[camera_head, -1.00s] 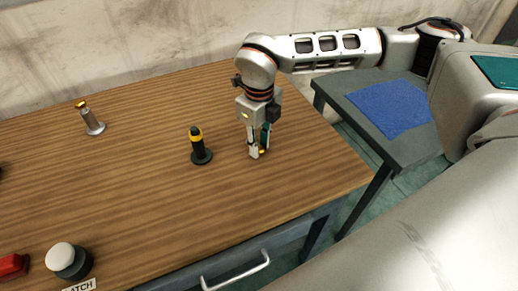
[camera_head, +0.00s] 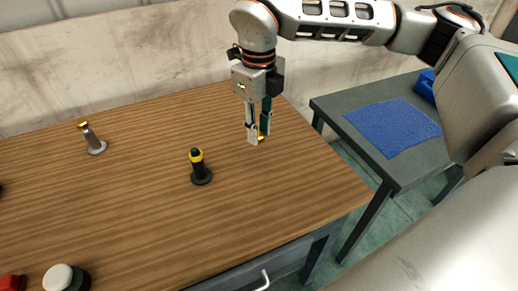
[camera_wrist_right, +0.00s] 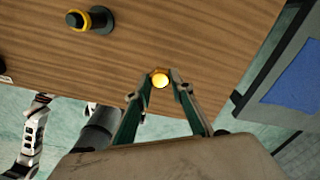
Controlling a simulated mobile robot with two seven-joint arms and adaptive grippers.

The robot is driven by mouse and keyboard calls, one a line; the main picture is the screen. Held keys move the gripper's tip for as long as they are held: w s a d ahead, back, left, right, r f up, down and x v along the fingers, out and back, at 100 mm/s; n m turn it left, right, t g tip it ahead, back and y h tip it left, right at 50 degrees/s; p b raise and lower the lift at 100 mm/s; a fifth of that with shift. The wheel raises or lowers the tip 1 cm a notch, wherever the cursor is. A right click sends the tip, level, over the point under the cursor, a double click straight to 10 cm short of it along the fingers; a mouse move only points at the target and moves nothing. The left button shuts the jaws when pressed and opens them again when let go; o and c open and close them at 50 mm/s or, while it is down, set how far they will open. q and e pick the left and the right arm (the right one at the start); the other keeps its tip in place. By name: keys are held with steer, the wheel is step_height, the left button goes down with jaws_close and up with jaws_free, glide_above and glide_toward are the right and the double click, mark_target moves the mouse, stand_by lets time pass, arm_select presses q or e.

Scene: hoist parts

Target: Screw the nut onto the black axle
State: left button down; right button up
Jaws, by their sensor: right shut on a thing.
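The black axle (camera_head: 199,174) stands upright on a round black base on the wooden table, with a yellow band near its top. It also shows at the upper left of the right wrist view (camera_wrist_right: 100,19). My right gripper (camera_head: 257,138) points down, to the right of the axle and apart from it. It is shut on a small round yellow nut (camera_wrist_right: 160,79), held between the fingertips. In the head view only a bit of the nut (camera_head: 261,138) shows. My left gripper is not in view.
A grey post with a yellow top (camera_head: 93,140) stands at the back left of the table (camera_head: 130,200). A white-topped dark knob (camera_head: 62,278) is at the front left. A side table with a blue mat (camera_head: 392,127) stands at the right. The table around the axle is clear.

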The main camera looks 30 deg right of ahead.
step_height(320, 180, up, 7)
steer(key=shift+r, duration=0.1)
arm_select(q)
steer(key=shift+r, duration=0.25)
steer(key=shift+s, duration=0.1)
arm_select(e)
steer(key=shift+s, duration=0.15)
